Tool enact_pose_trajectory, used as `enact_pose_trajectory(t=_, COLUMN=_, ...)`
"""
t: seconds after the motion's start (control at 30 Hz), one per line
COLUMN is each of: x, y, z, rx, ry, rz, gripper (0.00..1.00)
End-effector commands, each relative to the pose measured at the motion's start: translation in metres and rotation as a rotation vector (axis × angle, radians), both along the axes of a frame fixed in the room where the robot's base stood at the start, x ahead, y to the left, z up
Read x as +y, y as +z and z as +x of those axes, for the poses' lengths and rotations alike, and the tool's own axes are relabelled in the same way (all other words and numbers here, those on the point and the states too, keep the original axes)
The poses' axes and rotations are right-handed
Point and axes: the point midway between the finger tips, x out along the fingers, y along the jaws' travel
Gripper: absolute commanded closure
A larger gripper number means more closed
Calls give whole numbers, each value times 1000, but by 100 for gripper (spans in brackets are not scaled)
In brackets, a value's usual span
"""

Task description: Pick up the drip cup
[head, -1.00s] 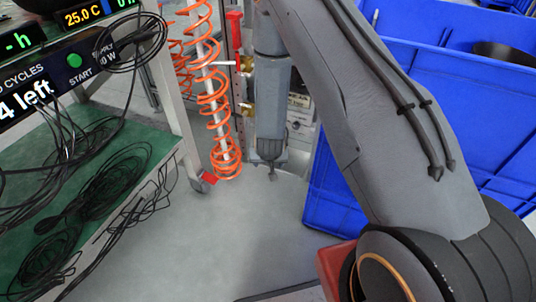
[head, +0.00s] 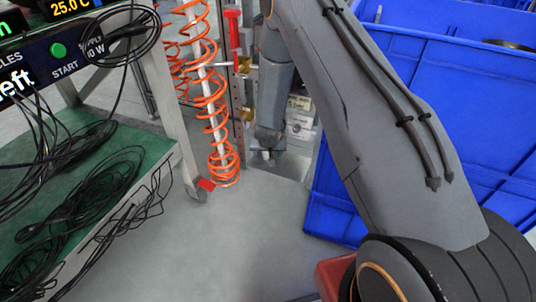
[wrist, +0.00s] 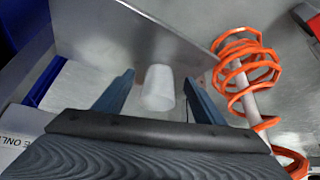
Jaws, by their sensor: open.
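The drip cup, a small whitish, rounded cup (wrist: 158,88), shows in the middle of the wrist view. My gripper (wrist: 158,74) is open, with one dark blue finger on each side of the cup in the picture. I cannot tell whether the cup is fully between the fingers or just beyond them; no finger visibly touches it. In the head view my gripper (head: 266,156) points down between the orange coil and the blue crate, and its fingers are too small to make out. The cup cannot be made out there.
An orange coiled hose (head: 222,150) hangs left of my gripper; it also shows at right in the wrist view (wrist: 245,75). A blue crate (head: 335,205) stands to the right. A rack with a green shelf (head: 115,165) and loose black cables is at left.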

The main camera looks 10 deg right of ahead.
Motion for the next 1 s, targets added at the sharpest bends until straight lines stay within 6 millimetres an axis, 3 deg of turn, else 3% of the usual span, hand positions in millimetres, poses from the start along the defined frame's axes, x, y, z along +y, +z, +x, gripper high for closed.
enact_pose_trajectory(t=0.1, x=-5, y=-2, z=20, rx=-2, ry=-3, rz=3, gripper=36)
enact_pose_trajectory(t=0.53, x=-6, y=-11, z=23, rx=1, ry=0, rz=0, gripper=36)
enact_pose_trajectory(t=0.8, x=-5, y=-11, z=22, rx=1, ry=0, rz=0, gripper=81)
enact_pose_trajectory(t=1.0, x=-5, y=-11, z=22, rx=1, ry=0, rz=0, gripper=84)
